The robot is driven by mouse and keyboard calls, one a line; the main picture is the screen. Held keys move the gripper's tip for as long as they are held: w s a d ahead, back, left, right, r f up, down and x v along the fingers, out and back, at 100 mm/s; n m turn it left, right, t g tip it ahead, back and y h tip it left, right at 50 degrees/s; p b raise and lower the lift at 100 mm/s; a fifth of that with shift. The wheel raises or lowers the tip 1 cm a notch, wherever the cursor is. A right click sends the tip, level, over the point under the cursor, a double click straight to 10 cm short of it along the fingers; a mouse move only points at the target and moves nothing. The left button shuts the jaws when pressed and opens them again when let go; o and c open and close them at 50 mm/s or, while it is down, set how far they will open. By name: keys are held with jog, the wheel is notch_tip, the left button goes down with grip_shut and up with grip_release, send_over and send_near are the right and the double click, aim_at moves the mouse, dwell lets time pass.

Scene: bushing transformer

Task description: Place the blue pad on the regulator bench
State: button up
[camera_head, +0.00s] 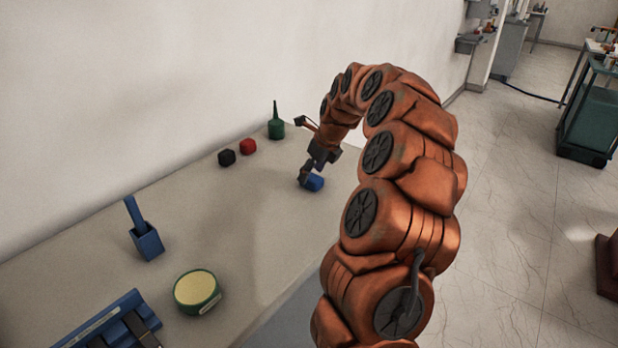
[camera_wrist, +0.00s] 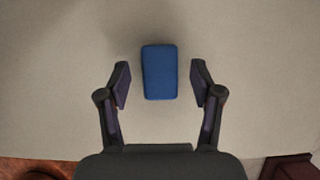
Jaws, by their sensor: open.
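The blue pad (camera_head: 314,183) lies on the grey-beige bench top (camera_head: 245,215) near its front edge, below my gripper. In the wrist view the blue pad (camera_wrist: 160,72) is a small rounded block, upright in the picture, between and slightly beyond my fingertips. My gripper (camera_wrist: 160,88) is open, with a finger on each side of the pad and a visible gap on both sides. In the head view my gripper (camera_head: 307,175) points down at the pad and partly covers it. I cannot tell which surface is the regulator bench.
A black block (camera_head: 227,157), a red block (camera_head: 248,146) and a green bottle (camera_head: 276,126) stand near the wall. A blue holder (camera_head: 148,242), a round yellow-topped tin (camera_head: 197,290) and a blue tray (camera_head: 105,325) are nearer. Carts stand across the open floor (camera_head: 500,190).

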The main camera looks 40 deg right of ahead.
jog(key=a+b+v, duration=0.1)
jog(key=v, duration=0.9)
jog(key=s+a+n+g, duration=0.25)
jog(key=a+n, duration=0.75)
jog(key=a, duration=0.5)
jog(key=s+a+f+n, duration=0.2)
jog(key=s+a+n, duration=0.3)
jog(key=s, duration=0.1)
jog(key=s+a+f+n+g, duration=0.1)
jog(key=s+a+n, duration=0.4)
jog(key=s+a+f+n+g, duration=0.1)
jog(key=s+a+f+n, duration=0.1)
jog(key=s+a+n, duration=0.3)
jog(key=shift+s+f, duration=0.35)
jog(key=shift+s, duration=0.45)
jog(key=s+f+n+g, duration=0.1)
jog(key=s+f+n, duration=0.1)
jog(key=s+n, duration=0.2)
jog(key=s+a+f+n+h, duration=0.1)
jog(key=s+f+n, duration=0.2)
jog(key=s, duration=0.5)
jog(key=shift+s+a+f+n+g, duration=0.2)
jog(key=shift+s+a+n+g, duration=0.15)
jog(key=shift+n, duration=0.35)
jog(key=shift+r, duration=0.1)
notch_tip(320, 180, up, 6)
jog(key=p, duration=0.5)
jog(key=shift+p, duration=0.35)
